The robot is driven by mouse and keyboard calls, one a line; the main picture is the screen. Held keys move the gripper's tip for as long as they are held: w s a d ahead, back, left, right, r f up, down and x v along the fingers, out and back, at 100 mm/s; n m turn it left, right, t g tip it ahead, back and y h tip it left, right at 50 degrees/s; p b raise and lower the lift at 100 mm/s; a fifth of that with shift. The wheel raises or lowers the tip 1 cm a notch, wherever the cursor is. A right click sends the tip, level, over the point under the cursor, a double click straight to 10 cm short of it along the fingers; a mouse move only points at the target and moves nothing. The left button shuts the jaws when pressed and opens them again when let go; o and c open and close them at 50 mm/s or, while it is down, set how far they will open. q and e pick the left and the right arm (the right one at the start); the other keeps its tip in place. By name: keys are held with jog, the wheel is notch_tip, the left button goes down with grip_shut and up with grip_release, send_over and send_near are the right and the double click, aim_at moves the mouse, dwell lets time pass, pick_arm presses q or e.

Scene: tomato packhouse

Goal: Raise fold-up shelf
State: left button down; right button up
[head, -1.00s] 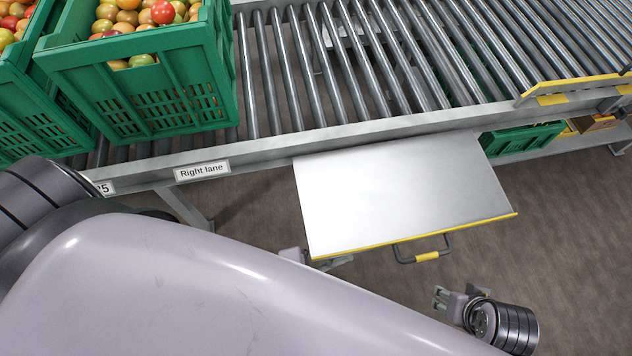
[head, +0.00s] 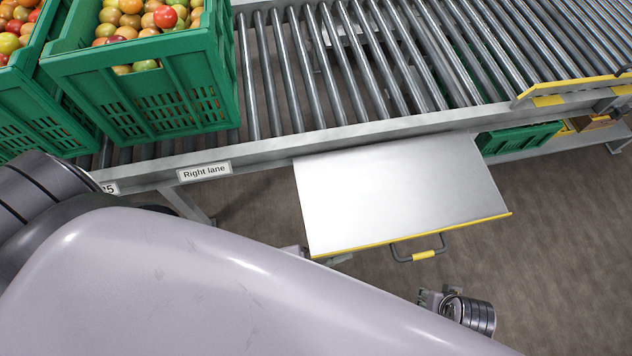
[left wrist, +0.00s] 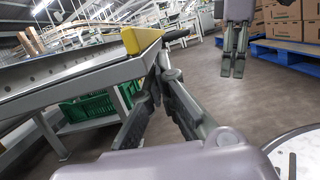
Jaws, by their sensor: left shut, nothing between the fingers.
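The fold-up shelf (head: 400,190) is a grey metal panel with a yellow front edge. It juts out from the conveyor's side rail, and its exact tilt is hard to tell. A dark handle with a yellow grip (head: 423,255) hangs from the front edge. My left gripper (left wrist: 164,55) is shut and empty, its tips close by the shelf's yellow edge (left wrist: 143,38) in the left wrist view; contact is unclear. In the head view it is mostly hidden by my arm and the shelf. My right gripper (head: 430,297) is apart from the shelf, below the handle in the picture, fingers together and empty.
The roller conveyor (head: 350,70) runs behind the shelf, with a "Right lane" label (head: 205,171) on its rail. A green crate (head: 150,90) of tomatoes stands at left. Another green crate (head: 520,138) sits below the conveyor. Floor right of the shelf is clear.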

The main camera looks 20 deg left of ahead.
pick_arm(q)
jog(key=shift+w+r, duration=0.15)
jog(key=shift+r, duration=0.3)
jog(key=f+v, duration=0.1)
jog(key=v, duration=1.1)
